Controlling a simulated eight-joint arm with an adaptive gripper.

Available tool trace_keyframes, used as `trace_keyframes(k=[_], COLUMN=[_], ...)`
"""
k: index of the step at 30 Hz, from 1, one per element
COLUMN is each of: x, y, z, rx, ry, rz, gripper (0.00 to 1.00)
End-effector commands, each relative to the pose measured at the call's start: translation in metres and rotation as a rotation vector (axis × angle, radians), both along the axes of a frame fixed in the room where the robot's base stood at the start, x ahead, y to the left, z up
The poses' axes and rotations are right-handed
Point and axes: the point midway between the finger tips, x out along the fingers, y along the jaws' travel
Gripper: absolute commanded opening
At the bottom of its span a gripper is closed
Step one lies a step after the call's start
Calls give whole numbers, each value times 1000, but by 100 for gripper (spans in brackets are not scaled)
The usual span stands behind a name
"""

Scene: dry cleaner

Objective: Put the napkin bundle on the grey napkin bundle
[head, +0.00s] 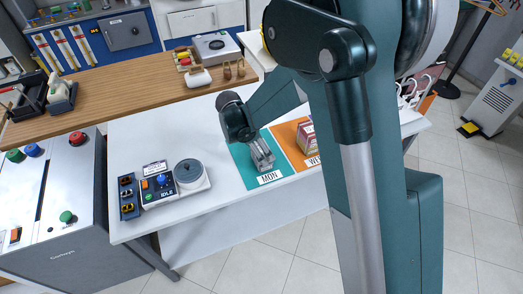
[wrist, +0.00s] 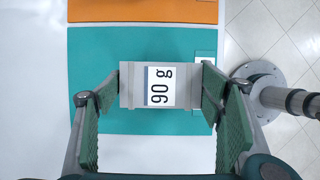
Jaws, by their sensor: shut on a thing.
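In the wrist view, a grey block-shaped bundle (wrist: 132,85) with a white "90 g" label sits between the fingers of my gripper (wrist: 161,85). My gripper is shut on its two ends, over the teal mat. In the head view, my gripper (head: 263,157) is low over the teal mat (head: 243,165) marked "MON", and the grey bundle is mostly hidden by it. A reddish and pale bundle (head: 306,138) stands on the orange mat (head: 285,137), partly hidden by my arm. I cannot tell whether the grey bundle touches the mat or something beneath it.
A device with a round grey dial (head: 188,172) and a small control box (head: 158,188) stand on the white table (head: 170,130) to the left. A wooden counter (head: 120,85) runs behind. The table between dial and teal mat is clear.

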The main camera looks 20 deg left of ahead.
Motion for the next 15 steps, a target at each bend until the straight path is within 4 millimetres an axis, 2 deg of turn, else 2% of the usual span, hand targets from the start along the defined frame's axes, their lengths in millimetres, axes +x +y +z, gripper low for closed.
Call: trace_keyframes(k=[15], x=[0], y=[0], z=[-8], rx=[0], ry=[0], rz=[0], gripper=[54])
